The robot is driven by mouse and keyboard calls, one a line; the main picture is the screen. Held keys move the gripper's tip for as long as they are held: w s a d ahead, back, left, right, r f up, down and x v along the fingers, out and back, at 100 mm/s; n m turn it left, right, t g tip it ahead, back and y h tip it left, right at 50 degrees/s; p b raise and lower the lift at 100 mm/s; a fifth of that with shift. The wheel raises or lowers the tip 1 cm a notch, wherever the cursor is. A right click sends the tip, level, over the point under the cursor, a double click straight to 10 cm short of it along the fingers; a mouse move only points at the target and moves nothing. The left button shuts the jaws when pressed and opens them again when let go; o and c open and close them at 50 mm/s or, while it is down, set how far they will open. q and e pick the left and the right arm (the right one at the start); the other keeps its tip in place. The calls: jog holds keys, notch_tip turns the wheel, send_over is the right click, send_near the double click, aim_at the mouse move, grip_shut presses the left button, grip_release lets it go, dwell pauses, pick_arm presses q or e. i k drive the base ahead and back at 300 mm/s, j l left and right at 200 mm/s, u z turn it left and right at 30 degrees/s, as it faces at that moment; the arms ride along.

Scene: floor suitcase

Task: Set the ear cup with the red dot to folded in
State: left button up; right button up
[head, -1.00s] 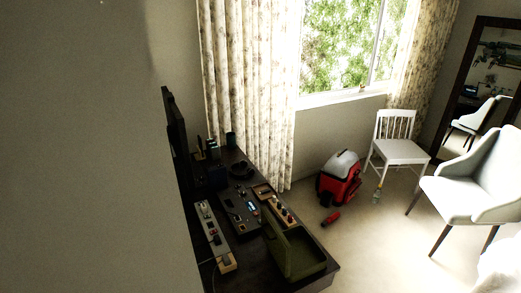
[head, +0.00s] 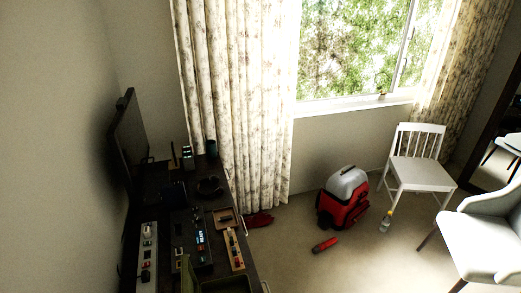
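A dark, round, ring-like object (head: 209,186) lies on the far part of the dark desk (head: 165,216). It may be the headphones, but it is too small and dark to be sure. I cannot make out an ear cup or a red dot on it. Neither of my grippers shows in the head view.
A dark monitor (head: 129,140) stands at the desk's left side. A power strip (head: 147,255), several small devices and a green bin (head: 226,284) are on the desk. A red-and-white machine (head: 343,197), a bottle (head: 386,222) and a white chair (head: 419,170) stand on the floor.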

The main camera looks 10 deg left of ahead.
aim_at(219, 190)
jog(key=i+l, duration=0.1)
jog(key=i, duration=0.45)
jog(key=i+l+u, duration=0.15)
jog(key=i, duration=0.35)
jog(key=i+l, duration=0.1)
jog(key=i, duration=0.45)
jog(key=i+l+u, duration=0.1)
jog(key=i, duration=0.4)
jog(key=i+j, duration=0.3)
jog(key=i, duration=0.15)
jog(key=i+j+u, duration=0.15)
jog(key=i+j, duration=0.15)
jog(key=i, duration=0.1)
